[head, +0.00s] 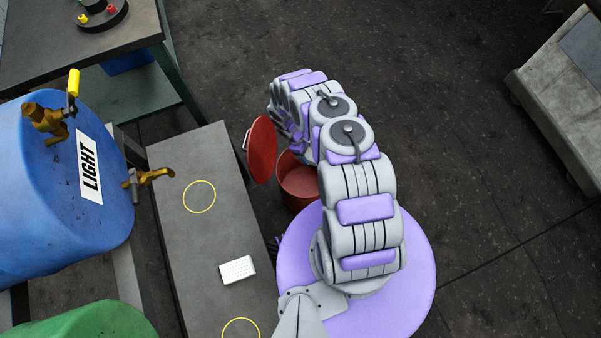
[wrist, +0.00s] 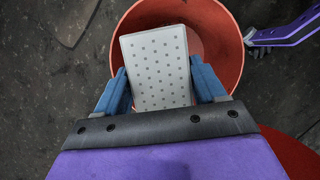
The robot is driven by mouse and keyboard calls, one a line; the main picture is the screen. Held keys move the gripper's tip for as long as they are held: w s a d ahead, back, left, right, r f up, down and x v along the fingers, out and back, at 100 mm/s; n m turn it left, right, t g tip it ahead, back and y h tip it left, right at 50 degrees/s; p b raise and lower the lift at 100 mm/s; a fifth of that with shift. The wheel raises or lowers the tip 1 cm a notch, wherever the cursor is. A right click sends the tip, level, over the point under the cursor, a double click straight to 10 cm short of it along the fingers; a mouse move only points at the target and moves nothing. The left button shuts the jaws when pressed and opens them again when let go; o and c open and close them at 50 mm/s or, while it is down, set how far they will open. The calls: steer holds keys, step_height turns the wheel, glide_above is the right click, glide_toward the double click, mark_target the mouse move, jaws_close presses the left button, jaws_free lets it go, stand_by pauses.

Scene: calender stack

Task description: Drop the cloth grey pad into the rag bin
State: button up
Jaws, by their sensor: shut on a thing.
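My gripper (wrist: 162,82) is shut on a light grey pad with small dark dots (wrist: 156,68), one blue finger on each side of it. The pad is over the open mouth of the red bin (wrist: 229,32) in the wrist view, covering much of the opening. In the head view the bin (head: 299,187) stands on the floor beside the bench, partly behind my arm. Its red lid (head: 262,150) is tipped up on the left. My gripper and the held pad are hidden behind my arm in the head view.
A blue drum labelled LIGHT (head: 60,185) with brass taps and a green drum (head: 88,322) are at the left.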

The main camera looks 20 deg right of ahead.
steer(key=shift+a+f, duration=0.4)
steer(key=shift+a, duration=0.3)
steer(key=shift+f+b, duration=0.3)
steer(key=shift+f, duration=0.05)
steer(key=f+b, duration=0.1)
steer(key=f, duration=0.1)
steer(key=f+b, duration=0.1)
steer(key=f, duration=0.1)
steer(key=shift+d+f, duration=0.2)
steer(key=shift+f, duration=0.05)
steer(key=o, duration=0.6)
steer(key=shift+c, duration=0.2)
steer(key=o, duration=0.5)
steer(key=shift+d, duration=0.6)
steer(key=shift+o, duration=0.2)
steer(key=p+v, duration=0.4)
steer(key=v, duration=1.3)
